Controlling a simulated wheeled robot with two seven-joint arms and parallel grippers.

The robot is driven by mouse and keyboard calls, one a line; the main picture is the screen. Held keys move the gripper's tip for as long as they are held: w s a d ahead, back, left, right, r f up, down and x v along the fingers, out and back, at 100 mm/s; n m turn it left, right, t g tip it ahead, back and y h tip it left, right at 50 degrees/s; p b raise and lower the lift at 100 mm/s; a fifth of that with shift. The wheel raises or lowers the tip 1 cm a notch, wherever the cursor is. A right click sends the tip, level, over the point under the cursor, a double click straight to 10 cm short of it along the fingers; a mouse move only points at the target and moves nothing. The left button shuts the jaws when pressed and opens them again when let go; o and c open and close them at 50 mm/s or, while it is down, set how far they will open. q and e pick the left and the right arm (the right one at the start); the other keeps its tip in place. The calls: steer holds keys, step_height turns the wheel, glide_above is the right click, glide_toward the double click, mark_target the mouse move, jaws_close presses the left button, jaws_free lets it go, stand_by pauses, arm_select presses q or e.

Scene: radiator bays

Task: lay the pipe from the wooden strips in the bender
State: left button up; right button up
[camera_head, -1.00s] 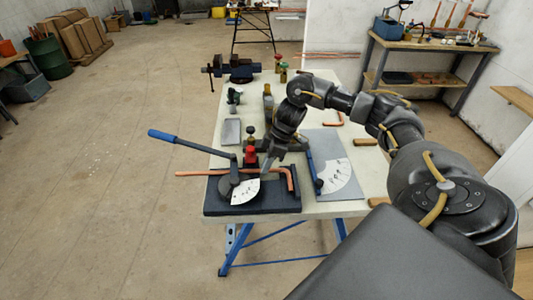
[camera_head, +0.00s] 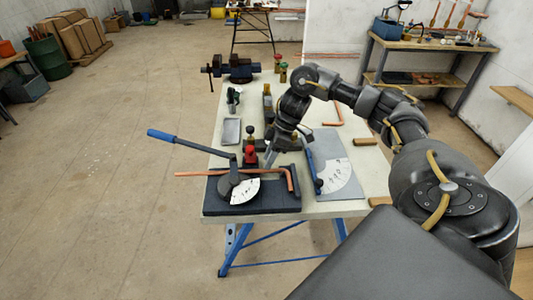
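The bender (camera_head: 237,187) sits on a dark base plate at the near left corner of the workbench, its blue-gripped lever (camera_head: 160,136) pointing up and left. A copper pipe (camera_head: 195,174) runs across the bender, sticks out past its left side and has a bent end (camera_head: 290,180) at the right. My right gripper (camera_head: 268,164) points down just behind the pipe, near the bender's dial. Its fingers are small and partly overlap, so I cannot tell whether they are open or touch the pipe. Wooden strips (camera_head: 366,142) lie at the bench's right edge. My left gripper is not in view.
A grey plate with a white angle scale (camera_head: 337,175) lies right of the bender. A red-topped item (camera_head: 250,153) stands behind the bender. A vise (camera_head: 240,68) is at the bench's far end. Another copper pipe (camera_head: 338,115) lies near the right edge.

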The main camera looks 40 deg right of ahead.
steer(key=p+v, duration=0.1)
steer(key=v, duration=0.6)
steer(key=shift+d+r, duration=0.15)
steer(key=shift+r, duration=0.25)
